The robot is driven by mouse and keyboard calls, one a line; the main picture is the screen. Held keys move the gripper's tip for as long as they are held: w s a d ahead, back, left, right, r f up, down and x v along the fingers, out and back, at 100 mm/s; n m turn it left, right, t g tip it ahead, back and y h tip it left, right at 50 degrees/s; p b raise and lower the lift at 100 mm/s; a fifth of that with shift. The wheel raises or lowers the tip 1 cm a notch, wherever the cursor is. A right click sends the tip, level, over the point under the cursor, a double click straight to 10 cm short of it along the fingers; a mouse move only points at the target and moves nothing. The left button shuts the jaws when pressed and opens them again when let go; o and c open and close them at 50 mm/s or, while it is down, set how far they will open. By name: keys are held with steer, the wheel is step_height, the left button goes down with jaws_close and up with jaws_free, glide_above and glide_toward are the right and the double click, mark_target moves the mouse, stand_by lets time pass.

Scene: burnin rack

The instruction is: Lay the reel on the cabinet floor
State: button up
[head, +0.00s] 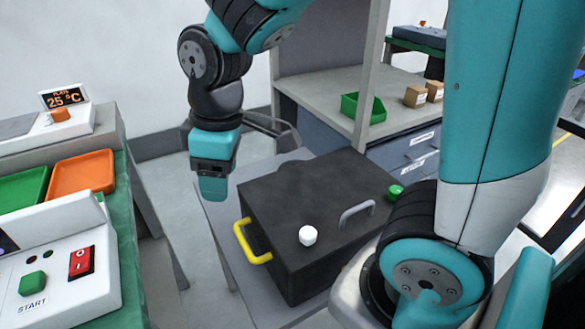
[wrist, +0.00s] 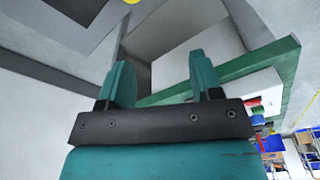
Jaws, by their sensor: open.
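My gripper (head: 212,188) hangs in the middle left of the head view, pointing down, to the left of a dark closed box. In the wrist view its two teal fingers (wrist: 161,78) stand apart with nothing between them. The dark box (head: 300,190) has a yellow handle (head: 250,243) on its left side, a grey handle (head: 357,213) on top and a white knob (head: 307,236). I cannot tell whether this box is the cabinet. I see no reel in either view, and no open cabinet floor.
At left, a green-topped bench holds a green tray (head: 22,189), an orange tray (head: 80,174), a START panel (head: 57,268) and a 25 °C plate unit (head: 52,124). At the back, a shelf (head: 400,92) holds a green bin (head: 363,107) and small brown boxes (head: 415,96).

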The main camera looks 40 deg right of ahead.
steer(key=w+d+f+n+h, duration=0.3)
steer(key=w+d+f+h, duration=0.1)
steer(key=w+d, duration=0.4)
steer(key=n+g+h+p, duration=0.2)
steer(key=n+h, duration=0.3)
steer(key=h, duration=0.1)
glide_toward(295, 163)
steer(key=b+x, duration=0.1)
steer(key=x, duration=0.1)
steer(key=s+b+x, duration=0.1)
steer(key=x, duration=0.1)
steer(key=shift+a, duration=0.1)
steer(key=x, duration=0.2)
steer(key=b+x, duration=0.1)
steer(key=x, duration=0.2)
steer(key=shift+w+d+f, duration=0.2)
steer(key=shift+d+f, duration=0.05)
steer(key=shift+f, duration=0.05)
jaws_close()
steer(key=shift+r, duration=0.15)
